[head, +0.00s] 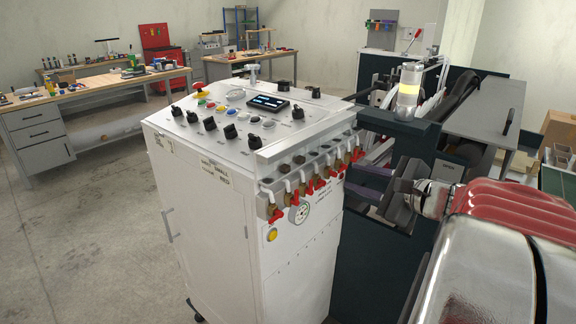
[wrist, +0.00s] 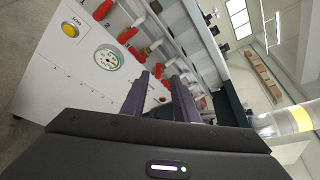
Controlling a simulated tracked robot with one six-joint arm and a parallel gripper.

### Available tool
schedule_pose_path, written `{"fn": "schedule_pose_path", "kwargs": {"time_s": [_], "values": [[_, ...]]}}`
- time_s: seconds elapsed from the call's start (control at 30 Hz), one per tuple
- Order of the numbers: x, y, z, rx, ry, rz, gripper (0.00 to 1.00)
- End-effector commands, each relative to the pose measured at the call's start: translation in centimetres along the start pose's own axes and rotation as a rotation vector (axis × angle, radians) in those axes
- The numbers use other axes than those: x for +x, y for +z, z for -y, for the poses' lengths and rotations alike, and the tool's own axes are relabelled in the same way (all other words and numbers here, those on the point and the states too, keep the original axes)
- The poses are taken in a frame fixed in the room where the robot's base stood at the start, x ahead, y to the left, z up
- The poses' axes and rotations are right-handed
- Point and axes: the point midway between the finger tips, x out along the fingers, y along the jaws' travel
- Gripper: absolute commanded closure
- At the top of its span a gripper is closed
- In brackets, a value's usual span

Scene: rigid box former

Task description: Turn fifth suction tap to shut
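A row of several brass suction taps with red handles runs along the side of the white cabinet (head: 215,205). Counting from the near end, the fifth tap (head: 334,172) appears in the far half of the row; its exact handle angle is too small to tell. In the wrist view, red handles (wrist: 128,35) line the upper left, and a small red part (wrist: 162,99) shows between my fingers. My gripper (head: 357,182) is open and empty, right of the far taps, its purple-grey fingers pointing at the cabinet. The fingers also show in the wrist view (wrist: 160,72).
A round gauge (head: 299,212) and a yellow button (head: 272,235) sit below the near taps. The cabinet top (head: 215,135) carries knobs and a display. Open floor lies left.

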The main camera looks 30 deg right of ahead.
Motion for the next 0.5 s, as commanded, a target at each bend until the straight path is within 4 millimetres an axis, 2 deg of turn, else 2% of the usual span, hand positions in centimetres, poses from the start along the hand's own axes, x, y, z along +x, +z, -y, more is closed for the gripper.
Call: {"fn": "schedule_pose_path", "kwargs": {"time_s": [0.23,0.33,0.43,0.5], "values": [[0.2,0.3,-0.2,-0.003,0.005,0.006,0.73],[0.2,0.2,-0.1,-0.002,0.004,0.004,0.8],[-0.1,-1.1,-0.1,0.019,0.0,-0.01,0.84],[-0.2,-2.7,-0.1,0.045,-0.003,-0.026,0.84]]}}
